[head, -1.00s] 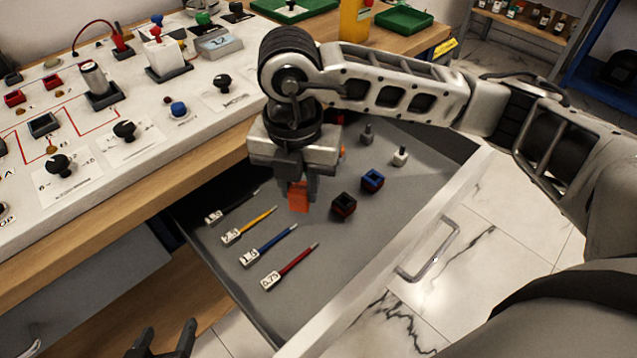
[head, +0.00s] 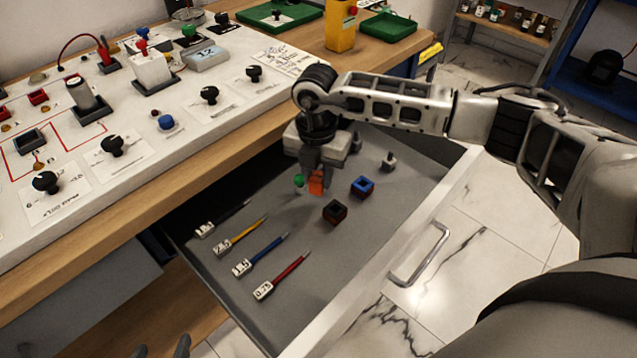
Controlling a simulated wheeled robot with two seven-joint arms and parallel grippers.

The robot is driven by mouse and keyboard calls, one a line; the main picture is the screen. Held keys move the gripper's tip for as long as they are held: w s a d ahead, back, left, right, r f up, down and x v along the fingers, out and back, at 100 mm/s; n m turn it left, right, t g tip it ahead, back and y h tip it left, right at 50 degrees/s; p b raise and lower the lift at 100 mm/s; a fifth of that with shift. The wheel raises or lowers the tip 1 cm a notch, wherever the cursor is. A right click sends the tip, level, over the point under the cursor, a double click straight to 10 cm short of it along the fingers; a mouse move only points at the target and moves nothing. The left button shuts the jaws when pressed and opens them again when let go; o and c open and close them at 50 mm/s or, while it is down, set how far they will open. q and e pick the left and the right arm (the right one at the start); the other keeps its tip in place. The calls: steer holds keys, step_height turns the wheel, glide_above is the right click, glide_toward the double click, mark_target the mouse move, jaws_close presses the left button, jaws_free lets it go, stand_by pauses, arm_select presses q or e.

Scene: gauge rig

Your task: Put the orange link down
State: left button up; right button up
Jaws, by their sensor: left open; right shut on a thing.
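The orange link (head: 316,183) is between the fingers of my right gripper (head: 313,178), which is shut on it. The link is over the floor of the open grey drawer (head: 300,328), left of the blue block and above the dark red-sided block. I cannot tell whether it touches the drawer floor. My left gripper (head: 165,348) shows only as dark fingertips at the bottom edge, open and empty.
The drawer holds a blue block (head: 362,187), a dark block (head: 335,212), a grey peg (head: 389,161), a green-topped piece (head: 299,182) close beside the link, and several labelled probes, including a red one (head: 282,277). Bare drawer floor lies around the probes. The panel (head: 140,190) stands behind.

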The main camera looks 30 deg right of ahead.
mark_target(318, 186)
steer(key=shift+w+d+f, duration=0.1)
steer(key=shift+d+f, duration=0.05)
steer(key=shift+f, duration=0.15)
steer(key=shift+w+f, duration=0.1)
steer(key=shift+f, duration=1.5)
steer(key=shift+f, duration=0.15)
steer(key=o, duration=0.7)
step_height(318, 186, up, 12)
steer(key=shift+r, duration=0.2)
